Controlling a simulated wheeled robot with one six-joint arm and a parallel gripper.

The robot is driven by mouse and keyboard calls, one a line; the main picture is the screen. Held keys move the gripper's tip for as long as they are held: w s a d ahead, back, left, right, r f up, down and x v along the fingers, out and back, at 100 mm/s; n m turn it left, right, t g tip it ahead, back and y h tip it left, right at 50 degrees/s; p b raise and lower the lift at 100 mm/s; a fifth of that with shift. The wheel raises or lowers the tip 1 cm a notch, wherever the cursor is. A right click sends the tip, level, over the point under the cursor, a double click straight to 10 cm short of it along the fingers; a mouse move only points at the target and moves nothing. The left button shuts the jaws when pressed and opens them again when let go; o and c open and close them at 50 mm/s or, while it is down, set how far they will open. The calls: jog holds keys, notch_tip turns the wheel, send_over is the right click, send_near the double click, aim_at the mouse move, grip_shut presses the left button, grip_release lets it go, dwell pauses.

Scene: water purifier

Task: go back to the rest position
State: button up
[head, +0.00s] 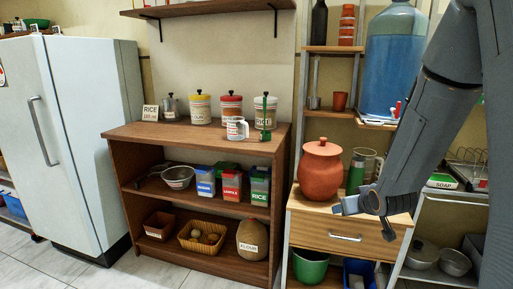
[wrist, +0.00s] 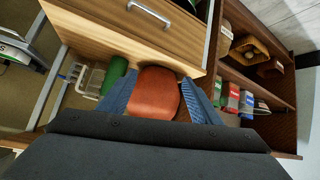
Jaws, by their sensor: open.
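My gripper (head: 364,212) is at the right of the head view, in front of the wooden drawer cabinet (head: 335,228). In the wrist view, the two blue fingers of my gripper (wrist: 160,82) stand apart. An orange-brown clay pot with a lid (head: 321,172) stands upright on the cabinet, left of my gripper in the head view. In the wrist view, the clay pot (wrist: 157,95) shows between the fingers, partly hidden by my wrist. I see no grip on it.
A green bottle (head: 356,172) and a clear pitcher (head: 372,163) stand behind my gripper. A large blue water bottle (head: 394,65) stands on the shelf above. A brown shelf unit (head: 190,134) with jars and a white fridge (head: 65,120) are left. Floor (head: 130,272) shows in front.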

jog(key=s+a+r+g, duration=0.3)
jog(key=s+a, duration=0.3)
jog(key=s, duration=0.5)
jog(key=s+a+r+n+g, duration=0.15)
jog(key=s+a+g, duration=0.35)
jog(key=s, duration=0.6)
jog(key=s+a+r+g, duration=0.25)
jog(key=s+a, duration=0.45)
jog(key=s, duration=0.4)
jog(key=d+r+m+p, duration=0.3)
jog(key=d+r+p, duration=0.5)
jog(key=p, duration=0.9)
jog(key=shift+w+d+r, duration=0.15)
jog(key=shift+w+r, duration=0.1)
jog(key=shift+r, duration=0.45)
jog(key=shift+t, duration=0.25)
